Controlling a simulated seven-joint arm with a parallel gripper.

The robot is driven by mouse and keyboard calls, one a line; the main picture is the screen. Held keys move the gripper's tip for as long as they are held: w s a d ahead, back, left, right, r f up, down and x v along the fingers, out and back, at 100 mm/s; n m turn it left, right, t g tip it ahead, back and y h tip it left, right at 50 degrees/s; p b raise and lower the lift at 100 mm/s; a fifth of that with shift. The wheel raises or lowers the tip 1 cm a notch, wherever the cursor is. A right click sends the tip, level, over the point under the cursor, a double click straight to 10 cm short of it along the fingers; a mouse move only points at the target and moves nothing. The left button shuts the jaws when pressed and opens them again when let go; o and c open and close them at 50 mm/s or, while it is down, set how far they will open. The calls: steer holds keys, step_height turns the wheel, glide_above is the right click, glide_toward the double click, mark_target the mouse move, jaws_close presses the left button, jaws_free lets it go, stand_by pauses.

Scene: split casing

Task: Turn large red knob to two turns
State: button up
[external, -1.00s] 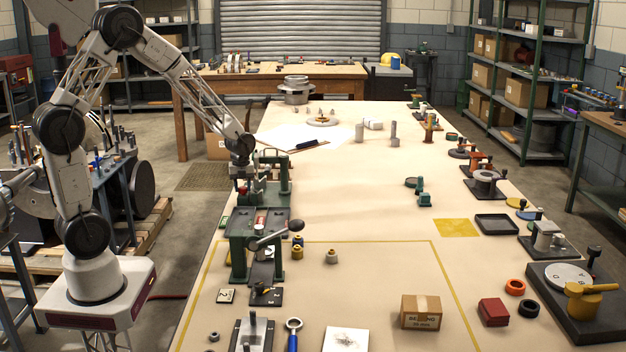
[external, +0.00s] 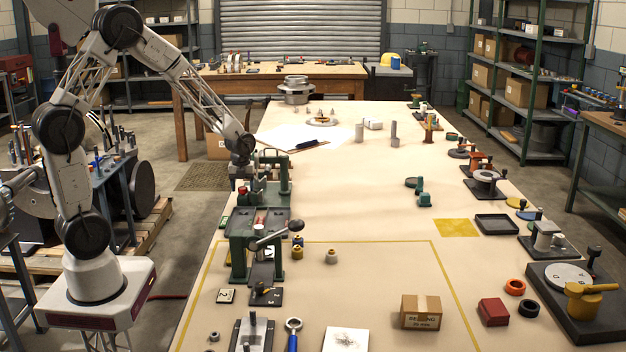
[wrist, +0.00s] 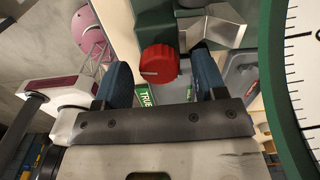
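The large red knob (wrist: 158,63) shows in the wrist view, with a pale line across its face. My gripper (wrist: 160,70) has its two blue fingers apart, one on each side of the knob. Small gaps show between the fingers and the knob, so it does not look gripped. A green label reading "TRUE" (wrist: 147,97) lies just below the knob, partly hidden by my gripper. In the external view my gripper (external: 243,184) is low over the rear left part of the green machine (external: 240,245); the knob cannot be made out clearly there.
A green-rimmed dial with tick marks (wrist: 275,70) stands close at the right of the wrist view. A lever with a dark ball (external: 294,230) sticks out of the machine's front. The table's middle (external: 350,205) is mostly clear.

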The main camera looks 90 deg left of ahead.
mark_target(239, 189)
steer(key=shift+r, duration=3.9)
steer(key=n, duration=0.4)
steer(key=n+t, duration=0.1)
steer(key=n, duration=0.1)
steer(key=shift+s+d+f, duration=0.15)
steer(key=shift+s+d, duration=0.15)
steer(key=n, duration=0.4)
steer(key=n+t+y, duration=0.1)
steer(key=shift+s+d+n, duration=0.25)
steer(key=shift+s+n, duration=0.05)
steer(key=shift+n, duration=0.1)
steer(key=n, duration=0.4)
steer(key=s+n+t+y, duration=0.1)
steer(key=n, duration=0.7)
steer(key=shift+s+d+f+t+y, duration=0.2)
steer(key=shift+s+d+t+y, duration=0.1)
steer(key=shift+t, duration=0.1)
steer(key=shift+f, duration=0.15)
steer(key=shift+x, duration=3.8)
